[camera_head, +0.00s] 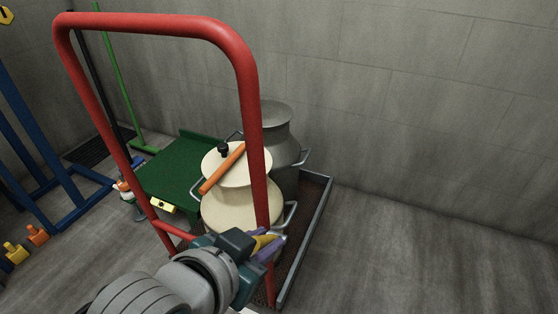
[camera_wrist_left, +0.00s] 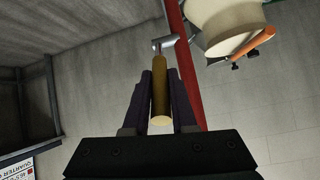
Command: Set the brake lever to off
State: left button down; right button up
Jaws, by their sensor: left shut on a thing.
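The brake lever has a yellow handle (camera_head: 262,241) low by the right post of the red trolley frame (camera_head: 250,100). In the left wrist view the handle (camera_wrist_left: 160,95) runs between the fingers to a grey pivot piece (camera_wrist_left: 165,43) beside the red post (camera_wrist_left: 186,70). My left gripper (camera_head: 268,246) is shut on this handle, with a purple finger on each side; the wrist view shows the gripper (camera_wrist_left: 160,100) too. I cannot read any on or off mark. My right gripper is not in view.
A cream can (camera_head: 240,212) with an orange bar (camera_head: 222,168) across its top and a grey can (camera_head: 275,125) stand behind the red frame. A grey-rimmed tray (camera_head: 305,240) lies beneath. A green platform (camera_head: 175,172) is at left. The floor at right (camera_head: 420,250) is clear.

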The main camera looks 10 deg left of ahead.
pick_arm(q)
jog(key=shift+f, duration=0.1)
jog(key=c, duration=0.7)
grip_release()
jog(key=shift+c, duration=0.2)
jog(key=p+v, duration=0.6)
jog(key=v, duration=0.4)
jog(key=shift+c, duration=0.2)
